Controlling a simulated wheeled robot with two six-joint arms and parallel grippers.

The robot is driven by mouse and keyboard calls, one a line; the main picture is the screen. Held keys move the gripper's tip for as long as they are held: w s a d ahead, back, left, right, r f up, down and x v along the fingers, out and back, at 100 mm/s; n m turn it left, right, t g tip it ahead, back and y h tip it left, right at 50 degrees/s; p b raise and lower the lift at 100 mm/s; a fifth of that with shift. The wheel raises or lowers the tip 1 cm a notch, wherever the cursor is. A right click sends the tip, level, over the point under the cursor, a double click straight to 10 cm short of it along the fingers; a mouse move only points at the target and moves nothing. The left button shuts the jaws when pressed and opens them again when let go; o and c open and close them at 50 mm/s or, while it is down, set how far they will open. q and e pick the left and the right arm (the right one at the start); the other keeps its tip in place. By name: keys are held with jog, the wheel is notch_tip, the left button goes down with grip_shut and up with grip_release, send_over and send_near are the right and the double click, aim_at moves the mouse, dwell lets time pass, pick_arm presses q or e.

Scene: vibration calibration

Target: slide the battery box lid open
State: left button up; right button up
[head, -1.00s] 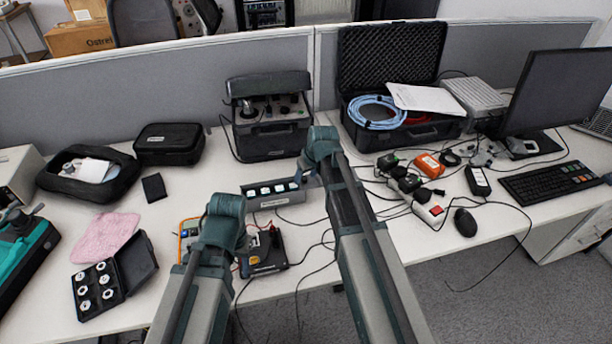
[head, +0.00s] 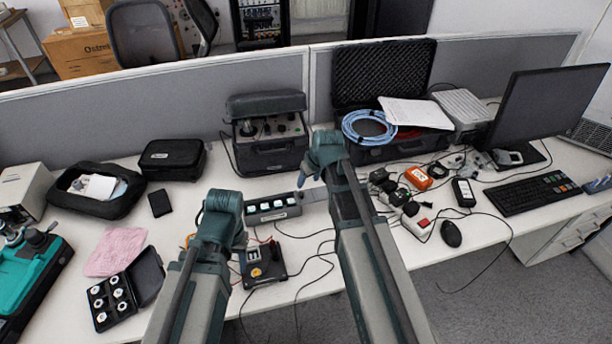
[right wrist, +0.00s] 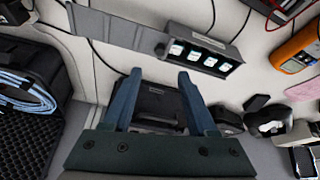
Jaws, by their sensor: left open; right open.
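The battery box (head: 271,217) is a long grey box on the desk in the head view, with several pale-topped cells showing in its open part. It also shows in the right wrist view (right wrist: 205,66). Its grey lid (head: 313,196) extends to the right, and to the left in the right wrist view (right wrist: 112,27). My right gripper (head: 306,178) is open and empty just behind the box in the head view, apart from the lid in the wrist view. My left gripper (head: 222,232) is open at the box's left; its fingertips are largely hidden by my wrist.
A black instrument case (head: 268,154) stands behind the box. A dark device with cables (head: 264,265) lies in front of it. An open foam-lined case (head: 384,75) with blue hose stands right. A pink cloth (head: 116,250) lies left. Loose cables cross the desk front.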

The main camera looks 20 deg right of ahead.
pick_arm(q)
notch_tip(320, 180, up, 3)
jog(key=shift+f+p, duration=0.1)
jog(key=shift+p, duration=0.75)
pick_arm(e)
jog(key=v, duration=0.3)
jog(key=s+a+g+h, duration=0.1)
jog(key=s+a+g, duration=0.1)
jog(key=s+a, duration=0.5)
jog(key=s+a+f+g+h, duration=0.1)
jog(key=s+a+g, duration=0.1)
jog(key=s+a, duration=0.5)
jog(key=s, duration=0.6)
jog(key=shift+s+f+n+g+h, duration=0.25)
jog(key=shift+n+g+h, duration=0.05)
jog(key=shift+n, duration=0.1)
